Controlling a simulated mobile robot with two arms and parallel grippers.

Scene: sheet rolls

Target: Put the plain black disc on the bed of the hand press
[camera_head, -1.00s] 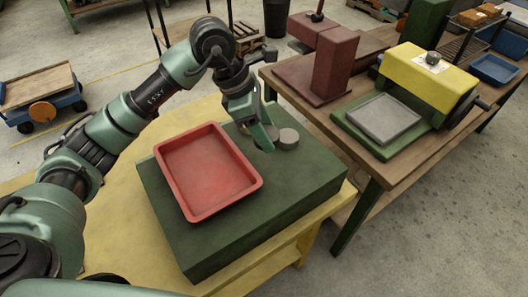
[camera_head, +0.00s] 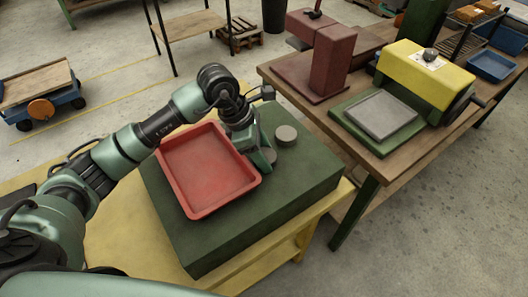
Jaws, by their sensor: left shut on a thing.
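My left gripper (camera_head: 262,159) is shut low over the green block, right beside the red tray (camera_head: 208,168). A grey disc (camera_head: 270,155) shows partly between its fingers; the rest is hidden. Neither disc looks clearly black. On the wooden bench stand a maroon machine (camera_head: 331,62) with an upright block and flat base, and a yellow machine (camera_head: 425,75) with a crank and grey plate (camera_head: 381,114). I cannot tell for certain which is the hand press. My right gripper is not in view.
The green block (camera_head: 225,237) rests on a yellow table (camera_head: 125,235). A blue tray (camera_head: 492,67) sits at the bench's far right. The block's front right part is clear.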

